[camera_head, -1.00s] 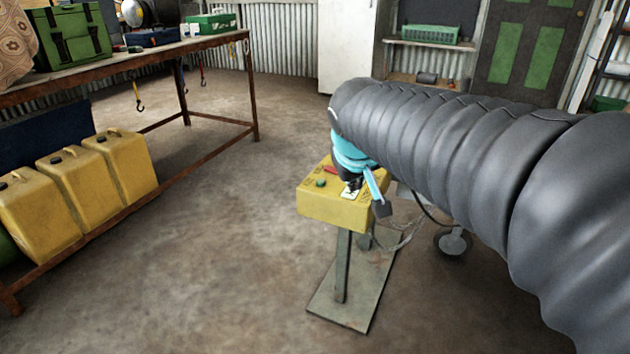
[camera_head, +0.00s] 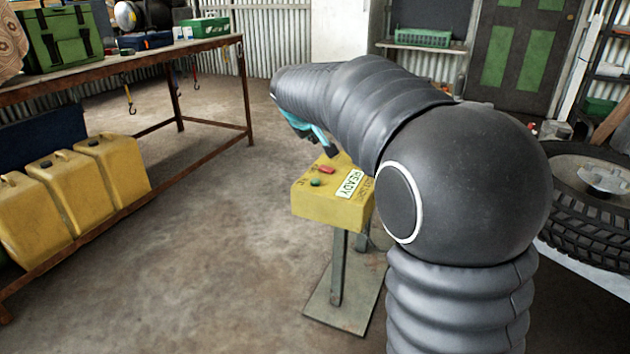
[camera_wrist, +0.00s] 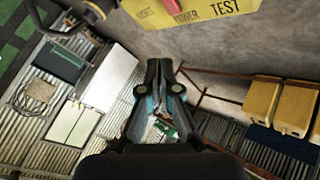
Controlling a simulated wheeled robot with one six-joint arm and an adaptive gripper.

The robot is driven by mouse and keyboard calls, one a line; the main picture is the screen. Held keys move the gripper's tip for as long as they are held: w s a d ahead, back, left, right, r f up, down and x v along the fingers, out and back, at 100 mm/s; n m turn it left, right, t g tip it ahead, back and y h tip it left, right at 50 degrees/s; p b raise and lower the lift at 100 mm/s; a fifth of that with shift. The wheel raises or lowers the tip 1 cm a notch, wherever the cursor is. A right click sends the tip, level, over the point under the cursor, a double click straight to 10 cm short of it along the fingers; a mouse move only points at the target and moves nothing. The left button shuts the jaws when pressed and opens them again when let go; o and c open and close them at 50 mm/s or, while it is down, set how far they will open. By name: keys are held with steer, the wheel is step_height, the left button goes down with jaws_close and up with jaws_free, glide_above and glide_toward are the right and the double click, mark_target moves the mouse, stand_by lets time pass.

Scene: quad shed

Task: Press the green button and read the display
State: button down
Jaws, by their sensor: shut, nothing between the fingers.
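A yellow control box (camera_head: 325,208) stands on a grey metal post. On its top are a green button (camera_head: 315,183), a red button (camera_head: 327,169) and a white display (camera_head: 349,184) that reads READY. My gripper (camera_wrist: 160,68) is shut and empty in the wrist view. In that view the box's edge (camera_wrist: 225,17) shows at the top, with the word TEST and part of the red button; the green button is not in sight.
A long workbench (camera_head: 160,47) with green cases runs along the left, with yellow jerrycans (camera_head: 55,190) on its lower shelf. A large tyre (camera_head: 585,225) lies at the right. The concrete floor between bench and box is clear.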

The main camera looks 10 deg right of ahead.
mark_target(314, 181)
steer(key=shift+f, duration=0.1)
step_height(314, 181, down, 8)
steer(key=b, duration=0.6)
steer(key=shift+f, duration=0.35)
stand_by(1.1)
steer(key=shift+f, duration=0.4)
steer(key=shift+f, duration=0.45)
stand_by(0.6)
stand_by(0.4)
steer(key=shift+r+p, duration=0.4)
steer(key=shift+r, duration=0.5)
